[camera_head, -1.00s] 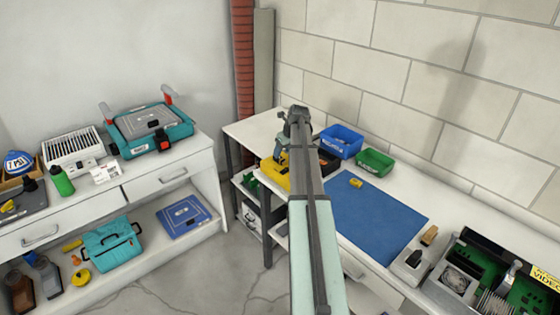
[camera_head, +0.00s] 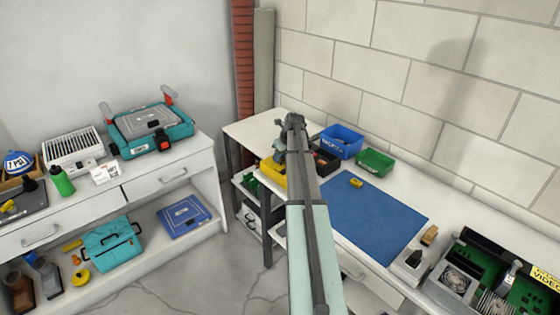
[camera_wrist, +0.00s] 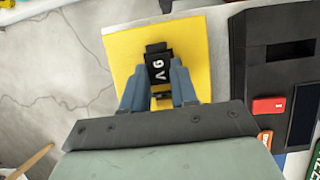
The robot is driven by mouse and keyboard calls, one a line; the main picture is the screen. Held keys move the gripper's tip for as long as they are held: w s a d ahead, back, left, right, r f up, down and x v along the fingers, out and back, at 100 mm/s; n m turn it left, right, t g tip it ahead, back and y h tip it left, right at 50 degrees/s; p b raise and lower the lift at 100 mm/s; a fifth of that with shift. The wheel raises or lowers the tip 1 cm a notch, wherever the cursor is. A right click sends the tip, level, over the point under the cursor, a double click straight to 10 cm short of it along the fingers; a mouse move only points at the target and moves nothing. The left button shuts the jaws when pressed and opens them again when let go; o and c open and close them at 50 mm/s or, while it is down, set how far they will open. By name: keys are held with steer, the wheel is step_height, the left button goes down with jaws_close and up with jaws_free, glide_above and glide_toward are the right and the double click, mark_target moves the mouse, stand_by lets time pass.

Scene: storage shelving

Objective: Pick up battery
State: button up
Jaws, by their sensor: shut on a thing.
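A black battery marked 9V (camera_wrist: 159,70) is between the two blue-grey fingers of my gripper (camera_wrist: 157,82) in the wrist view. The fingers are shut on its sides. Below it in that view is a yellow surface (camera_wrist: 120,48), and I cannot tell whether the battery touches it. In the head view my gripper (camera_head: 280,154) is at the yellow box (camera_head: 272,174) near the back end of the white bench. The arm partly covers this area, and the battery cannot be made out there.
A black box (camera_head: 326,161) stands beside the yellow one, with a blue bin (camera_head: 342,142) and a green bin (camera_head: 375,163) beyond. A blue mat (camera_head: 375,222) holds a small yellow item (camera_head: 356,183). Electronics crowd the bench's right end.

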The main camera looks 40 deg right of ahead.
jaws_close()
step_height(320, 180, up, 10)
stand_by(0.6)
